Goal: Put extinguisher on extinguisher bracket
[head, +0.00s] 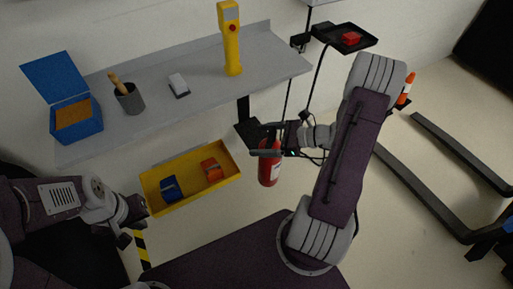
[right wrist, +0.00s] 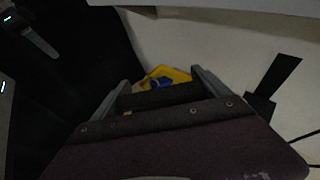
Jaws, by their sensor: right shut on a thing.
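The red extinguisher (head: 269,168) hangs upright below my right gripper (head: 268,146) in the head view, under the front of the grey shelf. My right gripper is shut on its top. In the right wrist view a dark bar lies between the fingers of my right gripper (right wrist: 162,90); the red body is hidden there. A black plate (head: 246,132), perhaps the bracket, is under the shelf just left of the gripper. I cannot tell whether the extinguisher touches it. My left gripper (head: 135,220) is at lower left, away from the extinguisher; its jaw opening is unclear.
The grey shelf (head: 200,92) carries a blue box (head: 88,126), a cup (head: 130,103), a white block (head: 179,84) and a yellow device (head: 230,45). A yellow tray (head: 230,178) lies below. Black cables hang near my right gripper. Forklift-like forks (head: 430,190) lie right.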

